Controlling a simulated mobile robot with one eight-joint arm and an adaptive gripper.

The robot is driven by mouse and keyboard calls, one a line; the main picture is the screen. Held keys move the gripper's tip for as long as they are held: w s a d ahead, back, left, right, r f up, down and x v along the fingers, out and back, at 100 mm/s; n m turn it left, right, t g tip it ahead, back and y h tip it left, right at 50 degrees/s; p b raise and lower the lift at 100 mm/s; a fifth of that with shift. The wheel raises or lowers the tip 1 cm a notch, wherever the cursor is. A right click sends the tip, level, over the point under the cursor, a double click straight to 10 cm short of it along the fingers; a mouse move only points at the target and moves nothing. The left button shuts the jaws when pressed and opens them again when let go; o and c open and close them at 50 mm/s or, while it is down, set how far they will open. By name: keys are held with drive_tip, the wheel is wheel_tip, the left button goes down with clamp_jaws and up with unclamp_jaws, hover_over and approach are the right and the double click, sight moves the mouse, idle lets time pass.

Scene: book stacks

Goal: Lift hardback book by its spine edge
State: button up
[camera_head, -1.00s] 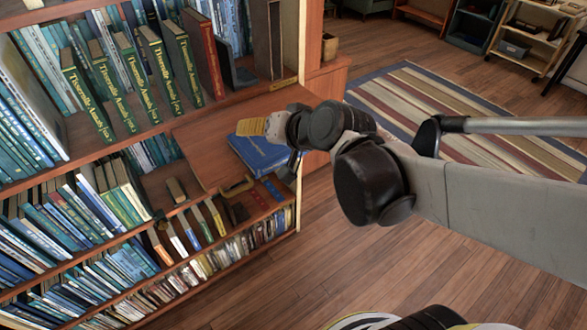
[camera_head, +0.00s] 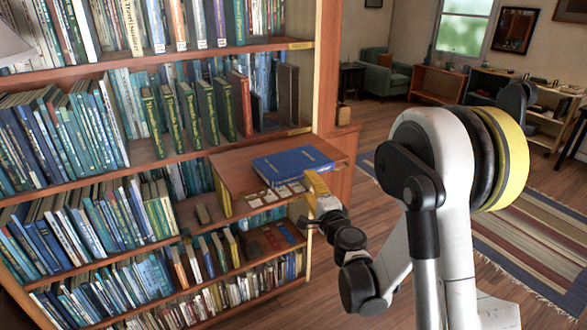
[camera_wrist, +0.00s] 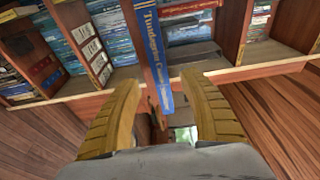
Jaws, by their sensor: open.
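The blue hardback book (camera_head: 292,165) lies flat on a wooden ledge jutting from the bookcase in the head view. In the wrist view its spine (camera_wrist: 158,58), with yellow lettering, runs upright in the picture between the finger tips. My gripper (camera_head: 317,187) is just off the ledge's front right edge, near the book's near side. In the wrist view my gripper (camera_wrist: 160,82) has its two yellow fingers spread, one on either side of the spine's line. No contact with the book can be made out.
Bookcase shelves packed with upright books (camera_head: 75,130) stand left, above and below. Open wooden floor and a striped rug (camera_head: 520,235) are at the right.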

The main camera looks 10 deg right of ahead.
sight(302, 177)
drive_tip(key=w, duration=0.2)
drive_tip(key=w+b, duration=0.1)
drive_tip(key=w, duration=0.1)
drive_tip(key=w+a+b, duration=0.1)
drive_tip(key=w, duration=0.1)
drive_tip(key=shift+w+f, duration=0.2)
drive_tip(key=shift+w, duration=0.1)
drive_tip(key=shift+w+r, duration=0.1)
drive_tip(key=shift+w, duration=0.4)
clamp_jaws()
